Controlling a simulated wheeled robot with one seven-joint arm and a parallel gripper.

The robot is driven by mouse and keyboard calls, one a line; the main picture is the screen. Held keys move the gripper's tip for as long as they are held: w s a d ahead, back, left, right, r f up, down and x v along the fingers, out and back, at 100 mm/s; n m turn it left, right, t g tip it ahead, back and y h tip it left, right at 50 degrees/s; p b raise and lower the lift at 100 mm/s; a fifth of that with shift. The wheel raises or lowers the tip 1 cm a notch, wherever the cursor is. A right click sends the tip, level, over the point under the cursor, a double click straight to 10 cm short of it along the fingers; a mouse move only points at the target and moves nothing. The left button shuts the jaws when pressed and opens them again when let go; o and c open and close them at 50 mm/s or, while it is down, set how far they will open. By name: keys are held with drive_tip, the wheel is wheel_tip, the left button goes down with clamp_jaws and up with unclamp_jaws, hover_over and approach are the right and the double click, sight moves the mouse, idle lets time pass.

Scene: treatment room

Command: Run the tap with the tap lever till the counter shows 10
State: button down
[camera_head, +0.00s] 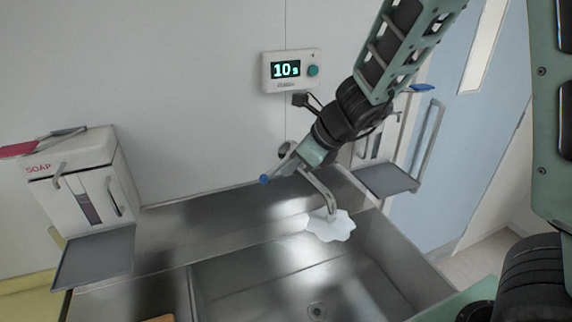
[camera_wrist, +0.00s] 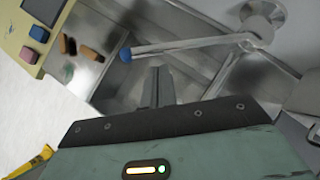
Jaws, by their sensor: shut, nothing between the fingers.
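The counter (camera_head: 286,70) on the wall reads "10 s" and has a green button at its right. The tap lever (camera_wrist: 185,46) is a metal bar with a blue tip; the tip also shows in the head view (camera_head: 264,179). My gripper (camera_wrist: 158,74) is shut and empty, close beside the lever; I cannot tell whether they touch. In the head view it partly hides the lever and the tap's base. The tap spout (camera_head: 323,192) points down over the sink, with a pale, splash-like patch (camera_head: 331,226) under its mouth.
The steel sink (camera_head: 250,285) lies below, with a drain (camera_head: 317,310) in its basin. A soap dispenser (camera_head: 85,175) with a grey tray stands at left. Another wall dispenser (camera_head: 385,170) is at right, before a blue door (camera_head: 455,130). Small blocks (camera_wrist: 38,34) show at the wrist view's upper left.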

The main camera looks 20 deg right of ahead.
drive_tip(key=shift+w+a+f, duration=0.15)
drive_tip(key=shift+w+a, duration=0.35)
drive_tip(key=shift+w+a+m+t+h+b, duration=0.3)
drive_tip(key=shift+w+a+m+t+h, duration=0.1)
drive_tip(key=shift+w+a+m, duration=0.55)
drive_tip(key=shift+w+a+m+t+h+b, duration=0.35)
drive_tip(key=shift+w+a+m, duration=0.3)
drive_tip(key=shift+w+a, duration=0.5)
drive_tip(key=shift+d, duration=0.15)
